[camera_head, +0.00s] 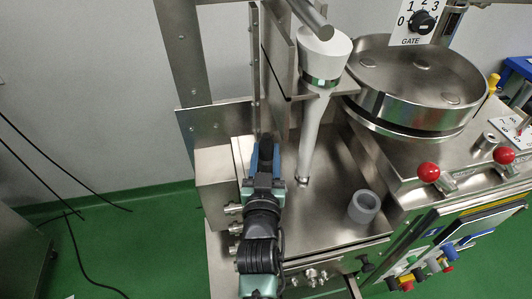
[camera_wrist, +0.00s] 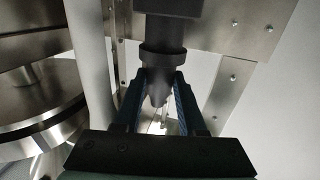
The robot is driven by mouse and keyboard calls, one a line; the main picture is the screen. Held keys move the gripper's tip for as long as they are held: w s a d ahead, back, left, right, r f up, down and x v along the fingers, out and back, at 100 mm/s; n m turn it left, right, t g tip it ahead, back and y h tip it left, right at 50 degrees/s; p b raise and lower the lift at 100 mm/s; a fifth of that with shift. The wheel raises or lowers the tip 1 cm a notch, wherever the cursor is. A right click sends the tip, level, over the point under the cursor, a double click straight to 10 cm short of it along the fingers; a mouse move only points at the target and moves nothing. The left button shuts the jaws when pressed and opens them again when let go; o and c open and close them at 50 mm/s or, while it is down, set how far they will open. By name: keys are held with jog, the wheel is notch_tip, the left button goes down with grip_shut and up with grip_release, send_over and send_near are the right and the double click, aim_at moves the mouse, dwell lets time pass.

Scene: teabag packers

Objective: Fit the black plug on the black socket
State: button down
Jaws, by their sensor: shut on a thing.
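My gripper (camera_head: 263,160) reaches over the steel deck, beside the upright steel plates. Its blue fingers are closed around the black plug (camera_head: 266,143). In the wrist view the plug (camera_wrist: 160,62) has a collar and a tapered end that sits between the fingertips (camera_wrist: 158,92). Above it in that view is a wider black part (camera_wrist: 170,7), in line with the plug. I cannot tell whether this part is the black socket or belongs to the plug. No separate black socket can be made out with certainty in the head view.
A white tube with a funnel top (camera_head: 324,50) stands just right of my gripper. A grey ring (camera_head: 364,207) lies on the deck at right. A round steel drum (camera_head: 415,80) and red-knobbed levers (camera_head: 428,171) are further right. Steel plates (camera_head: 283,75) rise behind.

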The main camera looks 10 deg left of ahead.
aim_at(266, 167)
jog(key=shift+r+p, duration=0.65)
jog(key=shift+r, duration=0.35)
jog(key=shift+f+b, duration=2.4)
jog(key=shift+b, duration=0.2)
dwell(0.7)
jog(key=c, duration=0.6)
grip_release()
jog(key=shift+o, duration=1)
jog(key=shift+f, duration=0.1)
jog(key=shift+s, duration=0.1)
jog(key=shift+s+f, duration=0.1)
jog(key=shift+s, duration=0.2)
jog(key=s, duration=0.7)
jog(key=s+d+b, duration=0.1)
jog(key=s, duration=0.2)
jog(key=shift+s, duration=0.4)
jog(key=shift+s+d+r, duration=0.1)
jog(key=shift+s+r, duration=0.15)
jog(key=shift+s, duration=0.45)
